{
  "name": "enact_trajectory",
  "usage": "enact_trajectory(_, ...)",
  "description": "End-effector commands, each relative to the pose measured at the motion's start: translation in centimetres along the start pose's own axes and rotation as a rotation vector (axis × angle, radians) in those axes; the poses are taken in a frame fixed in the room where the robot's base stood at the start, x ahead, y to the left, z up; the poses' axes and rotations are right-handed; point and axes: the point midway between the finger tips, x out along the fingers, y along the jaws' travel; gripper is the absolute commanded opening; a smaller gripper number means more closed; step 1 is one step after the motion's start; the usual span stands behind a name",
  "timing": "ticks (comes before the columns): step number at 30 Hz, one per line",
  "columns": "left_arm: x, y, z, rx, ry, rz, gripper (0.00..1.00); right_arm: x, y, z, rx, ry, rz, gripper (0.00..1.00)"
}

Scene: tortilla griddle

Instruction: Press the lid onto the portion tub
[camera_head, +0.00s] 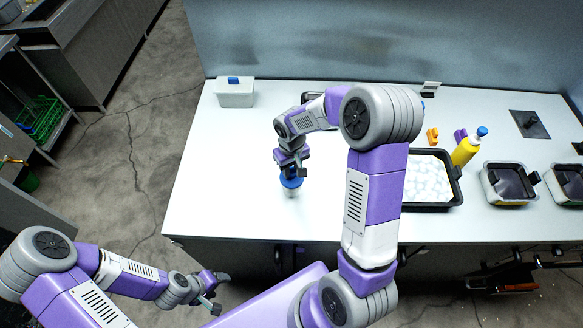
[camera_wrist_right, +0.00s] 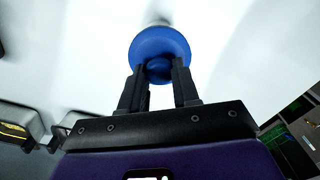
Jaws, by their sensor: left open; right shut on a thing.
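The blue lid (camera_head: 291,182) is round with a knob on top. It shows large in the right wrist view (camera_wrist_right: 160,47), with its knob between my two dark fingers. My right gripper (camera_head: 292,172) is shut on the lid from above, and it also shows in the right wrist view (camera_wrist_right: 158,82). The small pale portion tub (camera_head: 292,192) stands on the white counter directly under the lid. I cannot tell whether the lid is seated on the tub or just above it. My left gripper (camera_head: 217,291) is open and empty, off the counter's front edge.
The white counter (camera_head: 225,190) is clear left of the tub. A black tray (camera_head: 431,207) of white pieces, a yellow bottle (camera_head: 464,153) with a blue cap and dark-topped containers (camera_head: 509,183) stand right. A white box (camera_head: 235,97) with a blue handle stands back left.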

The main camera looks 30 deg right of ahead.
Motion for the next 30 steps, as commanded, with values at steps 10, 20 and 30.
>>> enact_trajectory(10,0.21,-0.08,-0.01,0.0,0.0,0.0,0.61,0.25,0.0,0.0,0.0,0.0,0.0,0.03)
enact_trajectory(20,0.38,-0.14,-0.02,0.0,0.0,0.0,0.61,0.45,0.0,0.0,0.0,0.0,0.0,0.03)
enact_trajectory(30,0.41,-0.15,-0.02,0.0,0.0,0.0,0.61,0.51,0.0,0.02,0.0,-0.001,0.0,0.34)
